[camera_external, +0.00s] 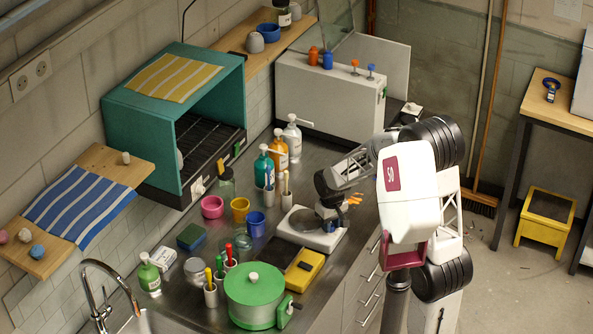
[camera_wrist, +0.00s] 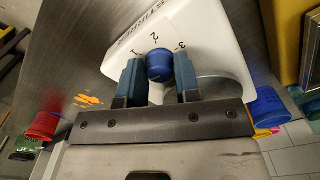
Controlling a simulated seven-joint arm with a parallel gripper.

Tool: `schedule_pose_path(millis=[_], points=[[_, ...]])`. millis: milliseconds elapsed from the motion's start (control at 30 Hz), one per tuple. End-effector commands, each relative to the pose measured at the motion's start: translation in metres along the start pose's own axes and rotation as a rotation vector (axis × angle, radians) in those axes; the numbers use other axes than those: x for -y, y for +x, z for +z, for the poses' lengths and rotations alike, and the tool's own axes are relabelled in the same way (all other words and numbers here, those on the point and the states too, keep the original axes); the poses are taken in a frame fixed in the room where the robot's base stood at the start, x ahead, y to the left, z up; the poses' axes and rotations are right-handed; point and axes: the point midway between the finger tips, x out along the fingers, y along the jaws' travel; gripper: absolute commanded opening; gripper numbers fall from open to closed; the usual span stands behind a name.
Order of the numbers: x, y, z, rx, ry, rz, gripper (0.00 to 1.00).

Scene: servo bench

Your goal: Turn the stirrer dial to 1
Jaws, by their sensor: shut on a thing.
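The stirrer (camera_external: 302,236) is a white device with a grey round plate on top, standing on the steel bench in the external view. In the external view my gripper (camera_external: 331,222) is at the stirrer's right side, and the dial is hidden.
A yellow device (camera_external: 305,270) and a green pot (camera_external: 253,297) stand in front of the stirrer. Blue (camera_external: 256,224), yellow (camera_external: 240,209) and pink (camera_external: 212,206) cups stand to its left. Several bottles and a large white unit (camera_external: 325,95) are behind it.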

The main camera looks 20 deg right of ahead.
Motion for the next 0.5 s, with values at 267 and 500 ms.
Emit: schedule_pose_path(millis=[267, 500], points=[[0.0001, -0.0003, 0.0002, 0.0, 0.212, 0.0, 0.07], [0.0, -0.0004, 0.0, -0.001, 0.438, 0.0, 0.07]])
